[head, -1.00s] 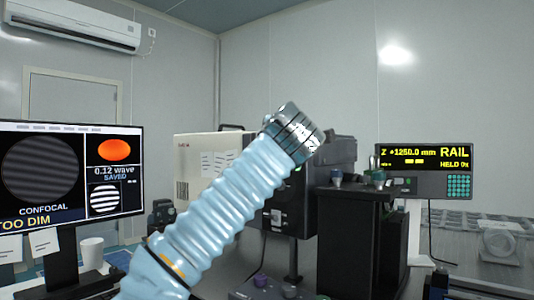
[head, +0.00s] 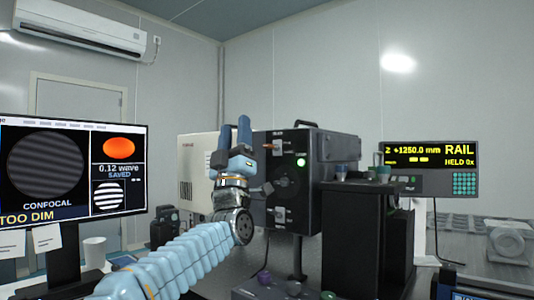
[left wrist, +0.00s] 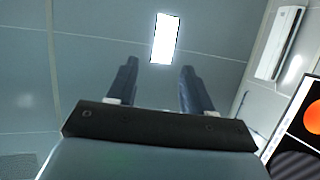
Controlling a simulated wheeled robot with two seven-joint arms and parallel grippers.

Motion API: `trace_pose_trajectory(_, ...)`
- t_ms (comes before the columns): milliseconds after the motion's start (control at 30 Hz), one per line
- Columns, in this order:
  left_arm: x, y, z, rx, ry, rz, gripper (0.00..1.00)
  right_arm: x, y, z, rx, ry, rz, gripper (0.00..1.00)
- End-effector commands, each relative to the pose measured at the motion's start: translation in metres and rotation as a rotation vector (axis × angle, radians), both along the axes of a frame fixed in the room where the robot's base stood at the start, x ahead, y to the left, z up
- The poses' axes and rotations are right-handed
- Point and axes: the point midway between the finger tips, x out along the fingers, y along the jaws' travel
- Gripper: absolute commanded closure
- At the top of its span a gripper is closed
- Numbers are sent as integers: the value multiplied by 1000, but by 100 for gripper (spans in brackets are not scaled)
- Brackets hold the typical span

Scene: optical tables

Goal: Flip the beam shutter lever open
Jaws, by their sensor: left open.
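The black instrument box (head: 335,150) stands in the middle of the head view. On its front face is a small lever with an orange tip (head: 267,146), near the top left; I cannot be sure it is the shutter lever. A green light (head: 301,162) glows to its right. My left gripper (head: 234,130) is left of the lever and in front of the box, its fingers pointing up, open and empty, apart from the lever. In the left wrist view, its open fingers (left wrist: 158,70) point toward the ceiling with nothing between them. My right gripper is not in view.
A monitor (head: 70,170) reading TOO DIM stands at the left, with a white cup (head: 95,251) beside it. A white box (head: 197,165) is behind my gripper. A black block (head: 350,235) and a rail readout (head: 430,168) are at the right. Knobs (head: 263,278) sit low in front.

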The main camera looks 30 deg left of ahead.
Motion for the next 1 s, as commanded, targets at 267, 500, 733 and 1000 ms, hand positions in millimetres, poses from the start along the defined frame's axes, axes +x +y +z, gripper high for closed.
trace_pose_trajectory(267, 37, 15, -105, 294, 362, -63, 49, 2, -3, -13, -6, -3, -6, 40)
trace_pose_trajectory(500, 53, 16, -105, 320, 415, -75, 49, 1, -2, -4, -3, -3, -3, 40)
trace_pose_trajectory(733, 90, 13, -65, 322, 413, -75, 49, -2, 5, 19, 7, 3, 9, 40)
trace_pose_trajectory(1000, 126, 10, -29, 321, 412, -73, 49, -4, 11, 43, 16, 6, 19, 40)
